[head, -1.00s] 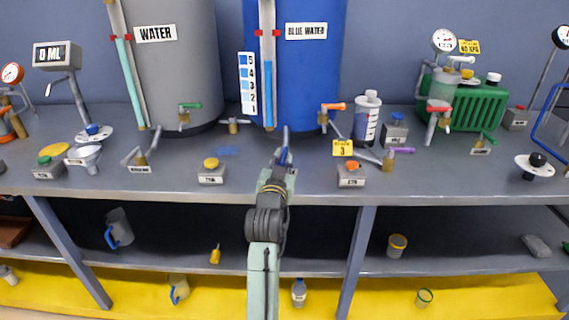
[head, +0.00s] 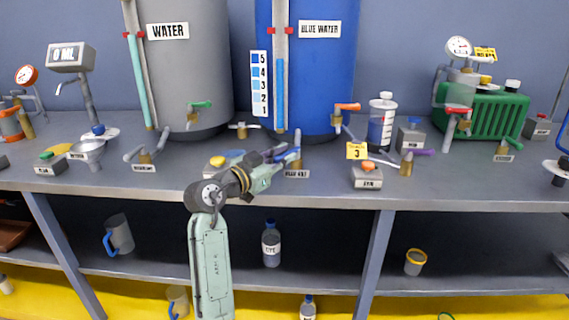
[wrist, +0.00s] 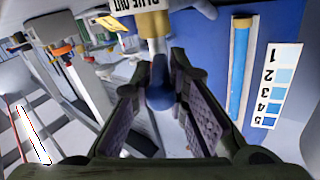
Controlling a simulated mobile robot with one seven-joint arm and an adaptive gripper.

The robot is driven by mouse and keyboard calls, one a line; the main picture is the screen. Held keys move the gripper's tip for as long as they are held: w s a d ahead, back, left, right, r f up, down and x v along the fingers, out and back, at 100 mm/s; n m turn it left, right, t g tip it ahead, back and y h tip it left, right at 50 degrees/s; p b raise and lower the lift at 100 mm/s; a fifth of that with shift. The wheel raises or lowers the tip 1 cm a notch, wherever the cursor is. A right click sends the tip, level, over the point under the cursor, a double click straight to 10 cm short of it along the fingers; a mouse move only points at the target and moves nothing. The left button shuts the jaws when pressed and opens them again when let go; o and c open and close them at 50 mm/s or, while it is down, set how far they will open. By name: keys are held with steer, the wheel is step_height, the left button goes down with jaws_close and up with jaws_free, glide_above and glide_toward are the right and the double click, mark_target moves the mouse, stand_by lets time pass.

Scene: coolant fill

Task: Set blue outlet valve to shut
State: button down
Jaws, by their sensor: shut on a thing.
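The blue outlet valve (head: 297,160) stands near the front edge of the bench, in front of the blue water tank (head: 300,75). Its body is brass, with a blue lever, and a label reading BLUE OUT lies at its foot. In the wrist view the blue lever (wrist: 160,96) sits between the two finger pads, with the brass body (wrist: 152,24) beyond it. My gripper (wrist: 159,66) is shut on the lever. In the head view my gripper (head: 282,157) reaches the valve from the left, and its fingers partly hide it.
A grey button box with an orange knob (head: 367,176) and a yellow tag (head: 356,151) stand just right of the valve. A yellow-topped button box (head: 218,163) is partly behind my arm. The grey water tank (head: 187,75) stands at the back left.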

stand_by(0.3)
steer(key=c, duration=1.6)
jaws_free()
steer(key=shift+o, duration=0.2)
steer(key=v, duration=1.2)
